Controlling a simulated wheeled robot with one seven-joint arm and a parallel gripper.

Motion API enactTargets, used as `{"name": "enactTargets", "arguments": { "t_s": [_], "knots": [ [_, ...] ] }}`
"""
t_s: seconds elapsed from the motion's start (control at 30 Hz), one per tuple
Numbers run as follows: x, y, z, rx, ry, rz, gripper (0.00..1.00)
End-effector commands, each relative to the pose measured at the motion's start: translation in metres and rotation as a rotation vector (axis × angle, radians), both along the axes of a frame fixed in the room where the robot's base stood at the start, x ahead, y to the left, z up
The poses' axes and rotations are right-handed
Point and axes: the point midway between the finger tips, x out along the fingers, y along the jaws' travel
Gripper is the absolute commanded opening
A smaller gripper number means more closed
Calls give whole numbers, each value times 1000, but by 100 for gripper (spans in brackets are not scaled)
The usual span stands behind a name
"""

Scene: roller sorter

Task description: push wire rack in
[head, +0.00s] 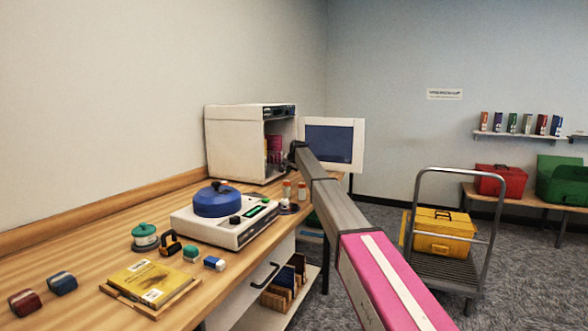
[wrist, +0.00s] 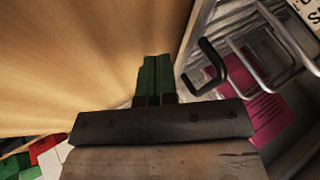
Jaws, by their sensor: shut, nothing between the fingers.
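A white cabinet (head: 235,140) stands at the far end of the wooden bench, with its windowed door (head: 333,143) swung open to the right. Pink things (head: 274,148) show inside it. My gripper (head: 294,152) is at the cabinet's open front; its tips are small and dark there. In the wrist view my green fingers (wrist: 153,78) are together and empty. Metal wire bars (wrist: 250,62), which look like part of the wire rack, lie to the right of the fingers, apart from them. How far the rack sticks out cannot be told.
A dark looped handle (wrist: 207,66) is close right of the fingers. A magenta sheet (wrist: 268,116) lies beyond. On the bench are a white device with a blue lid (head: 218,199), small bottles (head: 301,191) and a yellow book (head: 147,282). A trolley (head: 445,266) stands at right.

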Motion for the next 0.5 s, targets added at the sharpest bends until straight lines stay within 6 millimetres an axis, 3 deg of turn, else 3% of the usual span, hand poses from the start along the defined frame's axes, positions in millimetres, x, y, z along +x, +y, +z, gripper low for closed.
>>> {"name": "enactTargets", "arguments": {
  "t_s": [0.17,0.5],
  "knots": [
    [6,15,0,-1,0,0,0],
    [6,17,0,-1,-1,-1,0]
  ]
}}
